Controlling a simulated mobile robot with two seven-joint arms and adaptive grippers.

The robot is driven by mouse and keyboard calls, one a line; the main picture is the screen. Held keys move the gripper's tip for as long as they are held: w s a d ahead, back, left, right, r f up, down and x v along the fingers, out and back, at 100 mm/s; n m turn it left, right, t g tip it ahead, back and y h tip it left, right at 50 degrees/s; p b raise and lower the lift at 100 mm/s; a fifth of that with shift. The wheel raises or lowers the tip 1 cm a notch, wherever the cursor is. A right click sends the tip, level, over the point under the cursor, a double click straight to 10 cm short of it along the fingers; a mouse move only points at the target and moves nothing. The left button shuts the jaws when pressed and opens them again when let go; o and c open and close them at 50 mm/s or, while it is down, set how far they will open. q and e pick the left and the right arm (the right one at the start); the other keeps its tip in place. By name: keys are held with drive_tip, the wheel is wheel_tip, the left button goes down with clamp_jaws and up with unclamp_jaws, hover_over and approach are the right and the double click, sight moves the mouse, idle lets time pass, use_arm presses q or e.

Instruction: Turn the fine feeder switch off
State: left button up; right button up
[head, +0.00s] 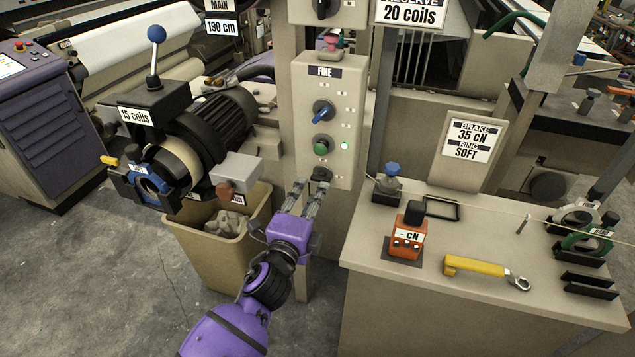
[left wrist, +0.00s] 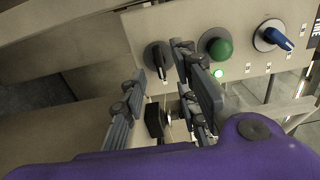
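The beige feeder panel (head: 341,95) labelled FINE stands upright at the centre of the head view. It carries a blue-handled knob (head: 323,112), a lit green button (head: 322,145) and a black rotary switch (head: 321,174) at the bottom. My left gripper (head: 312,190) is open at the panel's lower end, its fingers spread around the black switch. In the left wrist view the black switch (left wrist: 158,58) shows between the fingertips, its lever pointing down in the picture; contact cannot be told. The green button (left wrist: 220,48) and blue knob (left wrist: 271,38) lie to its right. My right gripper is out of view.
A beige bin (head: 195,254) stands left of my arm, beneath the feeder motor (head: 220,120). On the right, a bench (head: 380,255) holds an orange CN device (head: 407,241) and a yellow-handled wrench (head: 475,266). Grey floor is free at lower left.

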sight(319, 181)
use_arm(q)
drive_tip(key=shift+x, duration=2.6)
drive_tip(key=shift+d, duration=0.1)
clamp_jaws()
